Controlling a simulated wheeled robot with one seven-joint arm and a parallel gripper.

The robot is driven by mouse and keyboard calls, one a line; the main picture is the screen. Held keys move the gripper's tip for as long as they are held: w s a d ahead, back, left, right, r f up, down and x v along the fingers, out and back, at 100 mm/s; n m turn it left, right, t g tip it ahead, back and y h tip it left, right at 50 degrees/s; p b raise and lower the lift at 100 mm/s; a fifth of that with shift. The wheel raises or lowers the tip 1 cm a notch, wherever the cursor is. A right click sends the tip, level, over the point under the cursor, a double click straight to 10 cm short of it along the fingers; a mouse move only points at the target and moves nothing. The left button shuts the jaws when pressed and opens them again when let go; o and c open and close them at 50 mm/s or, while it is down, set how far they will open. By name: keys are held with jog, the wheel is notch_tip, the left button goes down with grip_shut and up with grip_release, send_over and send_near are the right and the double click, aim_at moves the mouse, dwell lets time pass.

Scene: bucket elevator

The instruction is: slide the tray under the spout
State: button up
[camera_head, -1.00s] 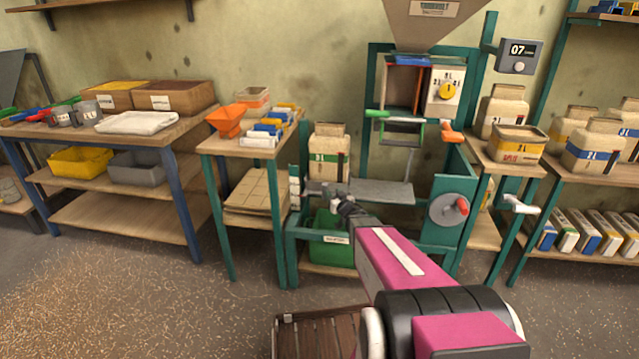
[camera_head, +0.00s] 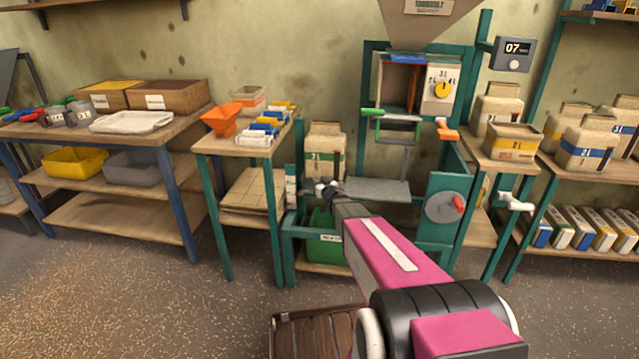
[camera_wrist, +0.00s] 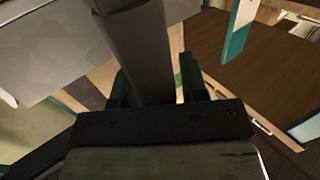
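The tray seems to be the flat grey plate (camera_head: 375,189) in the green frame, below the machine's spout opening (camera_head: 397,128). A beige bag marked 3L (camera_head: 325,148) stands at its left end. My gripper (camera_head: 328,192) is at the plate's front left, in front of the bag, and its fingertips are small and dark there. In the wrist view, the dark green fingers of my gripper (camera_wrist: 158,88) stand apart with a grey bar (camera_wrist: 137,45) between them. A narrow gap shows by the right finger; firm contact is not visible. My arm hides part of the lower frame.
A green bin (camera_head: 325,240) sits low in the frame. A disc with a red knob (camera_head: 443,207) is at the right. A side table (camera_head: 243,147) with an orange funnel (camera_head: 221,119) stands left. A slatted wooden thing (camera_head: 318,330) lies on the floor in front.

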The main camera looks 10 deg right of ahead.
grip_shut()
jog(key=shift+s+d, duration=0.1)
jog(key=shift+d, duration=0.05)
jog(key=s+d, duration=0.4)
jog(key=d, duration=1)
jog(key=s+d, duration=0.5)
jog(key=d, duration=0.9)
jog(key=shift+s+d, duration=0.15)
jog(key=shift+d, duration=0.15)
grip_release()
jog(key=shift+d, duration=0.15)
jog(key=shift+s, duration=0.1)
